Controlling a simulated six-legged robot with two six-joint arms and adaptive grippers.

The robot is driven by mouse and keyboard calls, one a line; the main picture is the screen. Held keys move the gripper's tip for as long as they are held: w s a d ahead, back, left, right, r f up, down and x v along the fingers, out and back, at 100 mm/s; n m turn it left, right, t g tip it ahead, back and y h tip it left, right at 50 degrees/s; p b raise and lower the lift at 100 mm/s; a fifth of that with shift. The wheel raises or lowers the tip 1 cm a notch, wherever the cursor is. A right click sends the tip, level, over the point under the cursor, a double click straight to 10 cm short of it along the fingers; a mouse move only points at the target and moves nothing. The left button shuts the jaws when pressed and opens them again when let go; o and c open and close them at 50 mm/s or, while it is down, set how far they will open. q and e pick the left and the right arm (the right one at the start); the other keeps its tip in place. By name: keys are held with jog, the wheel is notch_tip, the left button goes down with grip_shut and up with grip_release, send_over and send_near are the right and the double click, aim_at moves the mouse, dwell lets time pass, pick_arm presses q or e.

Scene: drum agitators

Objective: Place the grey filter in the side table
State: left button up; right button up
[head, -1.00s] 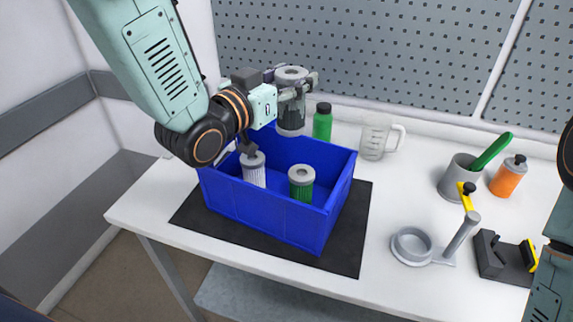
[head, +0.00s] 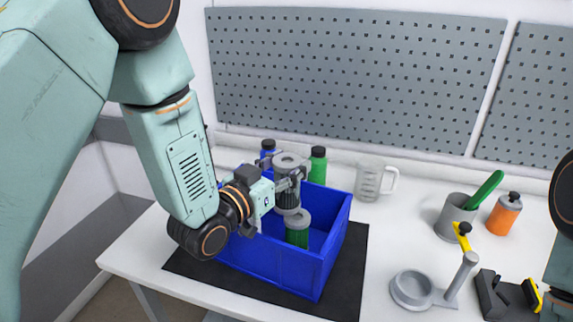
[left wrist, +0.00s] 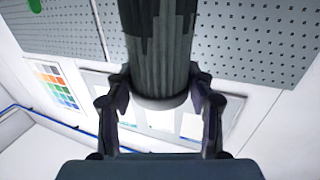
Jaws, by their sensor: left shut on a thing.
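My left gripper (head: 287,180) is shut on the grey filter (head: 288,200), a dark pleated cylinder with a light grey cap. It holds the filter upright at the blue crate (head: 284,270), with its lower part at or just inside the crate opening. In the left wrist view the filter (left wrist: 160,60) stands between the two fingers. A green filter (head: 297,232) with a grey cap is in the crate, just in front of and below the held one. The white filter is hidden behind my arm. My right gripper is out of view; only part of that arm shows at the right edge.
The crate stands on a black mat (head: 347,275) on the white table (head: 385,235). Behind it are a green bottle (head: 317,166), a blue bottle (head: 268,147) and a clear jug (head: 372,180). A grey cup (head: 452,217), orange bottle (head: 504,214) and clamp-like tool (head: 411,289) are to the right.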

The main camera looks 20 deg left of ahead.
pick_arm(q)
jog(key=shift+f, duration=0.15)
jog(key=shift+a+f+b, duration=0.3)
jog(key=shift+f+b, duration=0.15)
jog(key=shift+b, duration=0.05)
jog(key=shift+d, duration=0.1)
jog(key=o, duration=0.9)
jog(key=shift+d, duration=0.2)
jog(key=o, duration=0.3)
jog(key=shift+a, duration=0.25)
